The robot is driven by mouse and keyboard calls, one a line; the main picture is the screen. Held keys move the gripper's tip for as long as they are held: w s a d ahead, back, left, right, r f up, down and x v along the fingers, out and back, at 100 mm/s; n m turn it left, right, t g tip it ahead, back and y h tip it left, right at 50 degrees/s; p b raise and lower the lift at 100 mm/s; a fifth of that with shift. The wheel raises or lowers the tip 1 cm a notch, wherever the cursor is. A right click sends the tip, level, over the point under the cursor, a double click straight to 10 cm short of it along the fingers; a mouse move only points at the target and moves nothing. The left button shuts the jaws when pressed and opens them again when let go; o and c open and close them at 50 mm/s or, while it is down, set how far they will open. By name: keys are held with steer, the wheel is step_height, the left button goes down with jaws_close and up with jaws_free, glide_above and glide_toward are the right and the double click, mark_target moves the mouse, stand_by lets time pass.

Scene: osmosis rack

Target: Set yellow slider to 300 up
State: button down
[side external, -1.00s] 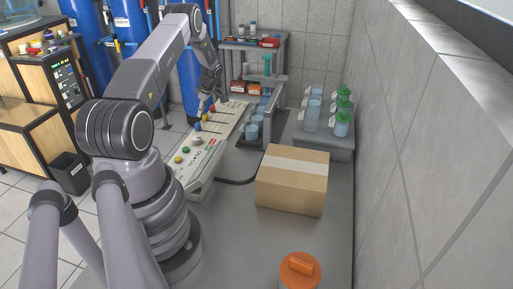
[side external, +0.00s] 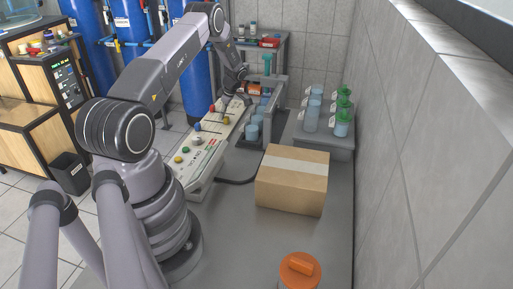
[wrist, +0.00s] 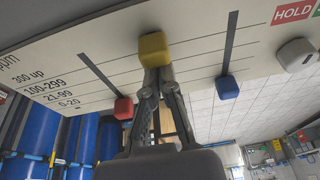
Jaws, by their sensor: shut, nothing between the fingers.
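In the wrist view the yellow slider knob (wrist: 153,47) sits on the pale panel (wrist: 205,35), right at the tips of my gripper (wrist: 158,75). My gripper is shut with nothing between its fingers, and its tips touch or nearly touch the knob. The knob appears to be near the "300 up" line, but I cannot tell the exact alignment. The red slider (wrist: 123,107) is at the lower left, and the blue slider (wrist: 226,87) is to the right.
A grey knob (wrist: 297,52) lies right of the sliders. In the side view a cardboard box (side external: 292,180) stands right of the panel.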

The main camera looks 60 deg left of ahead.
mark_target(212, 121)
steer(key=shift+s+a, duration=1.1)
steer(key=shift+r, duration=0.8)
steer(key=v, duration=0.8)
steer(key=shift+r, duration=0.15)
steer(key=shift+w+d, duration=0.1)
